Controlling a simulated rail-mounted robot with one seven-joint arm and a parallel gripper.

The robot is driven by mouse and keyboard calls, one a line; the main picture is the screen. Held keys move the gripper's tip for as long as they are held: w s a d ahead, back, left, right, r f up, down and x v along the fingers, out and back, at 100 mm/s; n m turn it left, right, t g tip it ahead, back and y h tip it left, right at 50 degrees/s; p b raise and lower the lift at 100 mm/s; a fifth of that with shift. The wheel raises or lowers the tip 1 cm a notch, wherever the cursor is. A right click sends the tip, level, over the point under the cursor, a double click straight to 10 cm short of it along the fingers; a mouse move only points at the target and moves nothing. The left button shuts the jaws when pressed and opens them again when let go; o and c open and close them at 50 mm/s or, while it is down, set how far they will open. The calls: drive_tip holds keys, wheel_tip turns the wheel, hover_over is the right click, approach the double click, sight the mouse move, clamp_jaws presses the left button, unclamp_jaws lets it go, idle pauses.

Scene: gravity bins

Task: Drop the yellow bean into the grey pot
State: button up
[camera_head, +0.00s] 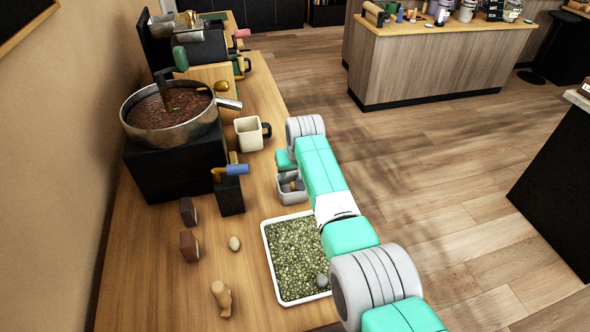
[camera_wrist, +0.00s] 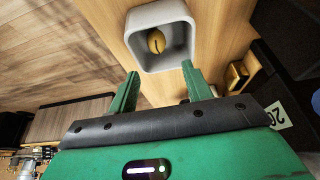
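The grey pot (camera_wrist: 155,13) is a small square cup with rounded corners. It is just ahead of my fingertips in the wrist view, and in the head view it stands on the counter (camera_head: 292,199), partly hidden by my arm. A yellow bean (camera_wrist: 156,41) with a dark crease lies inside the pot. My gripper (camera_wrist: 160,70) is open, with its two green fingers apart and nothing between them. The fingers are close to the pot; I cannot tell if they touch it. In the head view my arm hides most of the gripper.
A white tray of green beans (camera_head: 264,250) is in front of the pot. A cream mug (camera_head: 248,134) stands behind it. A black stand with a blue handle (camera_head: 230,193), a pale bean (camera_head: 234,243) and brown blocks (camera_head: 189,246) are to the left. A roaster pan (camera_head: 170,135) is at the back left.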

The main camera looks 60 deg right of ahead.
drive_tip(key=p+v, duration=0.3)
drive_tip(key=v, duration=0.4)
drive_tip(key=shift+s+r+p, duration=0.15)
drive_tip(key=shift+r+p, duration=0.2)
drive_tip(key=shift+a, duration=0.15)
